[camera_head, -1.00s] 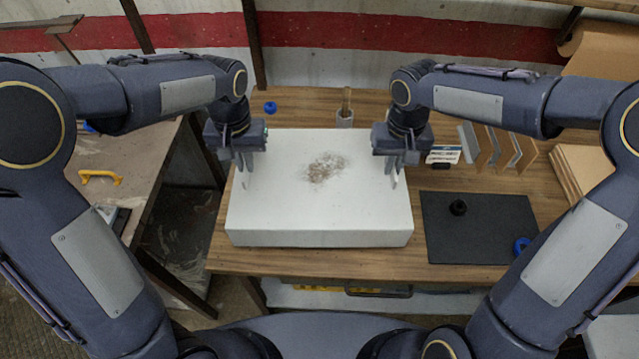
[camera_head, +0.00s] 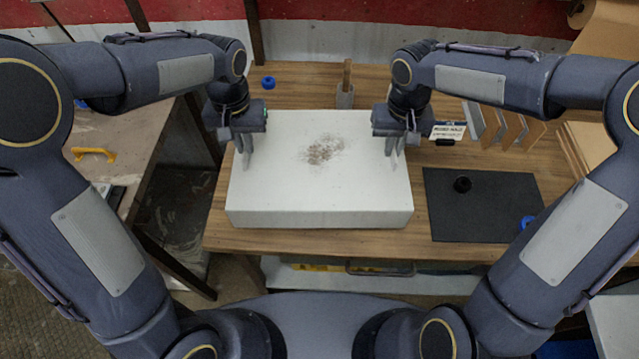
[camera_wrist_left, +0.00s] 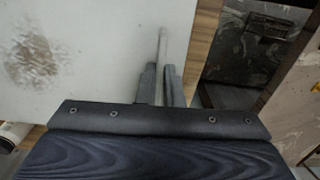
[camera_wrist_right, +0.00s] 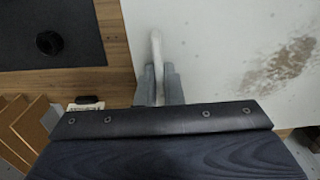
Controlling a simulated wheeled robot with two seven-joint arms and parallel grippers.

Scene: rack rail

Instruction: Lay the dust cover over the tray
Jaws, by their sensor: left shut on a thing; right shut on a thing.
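The dust cover (camera_head: 290,190) is a white, box-shaped piece with a brown, dusty patch on top, in the middle of the head view. It looks level over the wooden table; I cannot tell whether it rests on anything. My left gripper (camera_head: 246,155) is shut on its left side, and my right gripper (camera_head: 392,150) is shut on its right side. In the left wrist view a thin pale tab (camera_wrist_left: 162,45) stands between the fingers; a similar tab (camera_wrist_right: 156,50) shows in the right wrist view. The tray is not visible; the cover may hide it.
A dark mat (camera_head: 470,215) with a black knob (camera_head: 462,184) lies right of the cover. Behind are a cup with a wooden handle (camera_head: 345,95), a blue ring (camera_head: 268,83) and a small sign (camera_head: 449,132). Upright panels (camera_head: 510,128) stand at the back right.

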